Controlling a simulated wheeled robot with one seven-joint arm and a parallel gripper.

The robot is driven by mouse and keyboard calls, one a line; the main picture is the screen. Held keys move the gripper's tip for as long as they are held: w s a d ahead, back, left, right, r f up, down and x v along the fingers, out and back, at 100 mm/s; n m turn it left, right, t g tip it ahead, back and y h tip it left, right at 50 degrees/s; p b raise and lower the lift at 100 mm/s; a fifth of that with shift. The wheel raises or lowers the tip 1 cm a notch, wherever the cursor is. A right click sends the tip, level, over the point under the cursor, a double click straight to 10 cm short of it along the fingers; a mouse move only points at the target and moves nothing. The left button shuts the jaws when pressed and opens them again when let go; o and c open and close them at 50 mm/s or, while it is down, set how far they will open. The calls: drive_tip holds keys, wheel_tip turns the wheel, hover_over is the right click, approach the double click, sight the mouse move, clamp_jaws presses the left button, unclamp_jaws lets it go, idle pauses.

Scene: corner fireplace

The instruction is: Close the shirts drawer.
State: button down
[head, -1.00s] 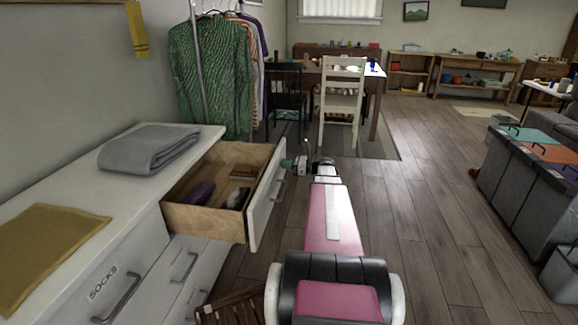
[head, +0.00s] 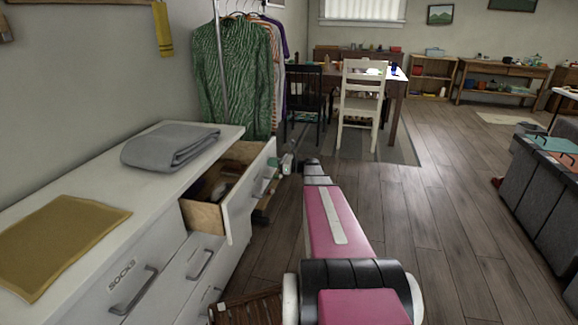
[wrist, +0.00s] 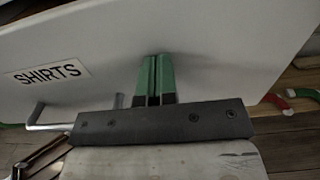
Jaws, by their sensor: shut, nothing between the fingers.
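The shirts drawer (head: 238,205) stands partly open at the top right of the white dresser, with wooden sides and a white front. In the wrist view its front (wrist: 210,50) carries a SHIRTS label (wrist: 47,74) and a metal bar handle (wrist: 50,118). My gripper (head: 281,165) is at the outer face of the drawer front, near its far end. In the wrist view the green fingers (wrist: 158,78) are together, empty, and appear to touch the front beside the handle. Dark contents inside the drawer are mostly hidden.
The dresser top (head: 100,185) holds a folded grey cloth (head: 168,147) and a mustard cloth (head: 60,240). The socks drawer (head: 125,285) is shut. A slatted brown object (head: 248,310) lies on the floor at the dresser's front. Open wooden floor lies to the right.

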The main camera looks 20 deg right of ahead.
sight(262, 177)
drive_tip(key=x, duration=1.8)
drive_tip(key=shift+w, duration=0.1)
drive_tip(key=shift+r, duration=0.1)
